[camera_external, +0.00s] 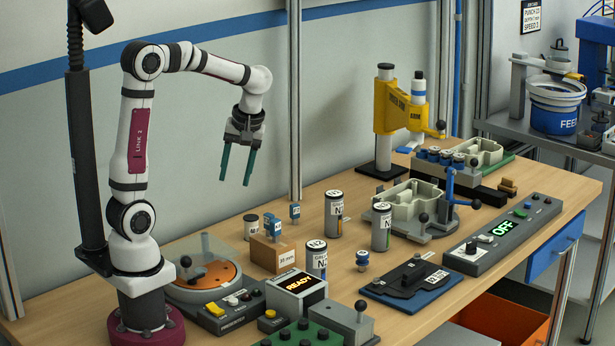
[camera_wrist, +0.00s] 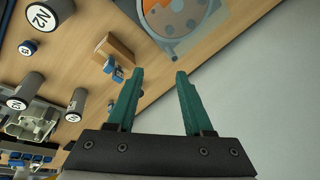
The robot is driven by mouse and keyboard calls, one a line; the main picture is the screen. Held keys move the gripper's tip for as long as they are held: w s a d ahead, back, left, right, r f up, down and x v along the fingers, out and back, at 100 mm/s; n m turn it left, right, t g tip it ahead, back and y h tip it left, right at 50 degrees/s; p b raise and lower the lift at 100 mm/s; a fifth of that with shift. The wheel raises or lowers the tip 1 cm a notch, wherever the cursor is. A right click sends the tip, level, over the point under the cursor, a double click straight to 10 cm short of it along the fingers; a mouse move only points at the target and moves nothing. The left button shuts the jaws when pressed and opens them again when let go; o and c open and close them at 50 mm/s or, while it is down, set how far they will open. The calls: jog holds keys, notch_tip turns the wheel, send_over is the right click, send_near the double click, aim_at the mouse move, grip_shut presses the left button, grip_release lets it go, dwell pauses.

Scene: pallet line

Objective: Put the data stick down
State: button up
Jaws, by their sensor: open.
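My gripper (camera_external: 235,180) is open and empty, raised above the back of the bench. In the wrist view its two green fingers (camera_wrist: 160,72) are apart with nothing between them. No part is plainly marked as a data stick. A small blue piece (camera_external: 272,225) is at the cardboard box, and another blue piece (camera_external: 295,211) stands behind it to the right. Blue pieces (camera_wrist: 117,73) also show beside the box in the wrist view. I cannot tell which, if any, is the data stick.
The cardboard box (camera_external: 272,254) stands among several grey labelled cylinders (camera_external: 381,228). A round orange-plated fixture (camera_external: 202,278) is to its left. A yellow press (camera_external: 390,108) stands behind.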

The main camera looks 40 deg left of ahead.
jog(key=s+f+m+h, duration=0.1)
jog(key=s+f+m, duration=0.2)
jog(key=s+m, duration=1.1)
jog(key=s, duration=0.4)
jog(key=shift+s+d+h, duration=0.15)
jog(key=shift+s+h, duration=0.05)
jog(key=shift+h, duration=0.1)
jog(key=shift+f, duration=0.1)
dwell(0.4)
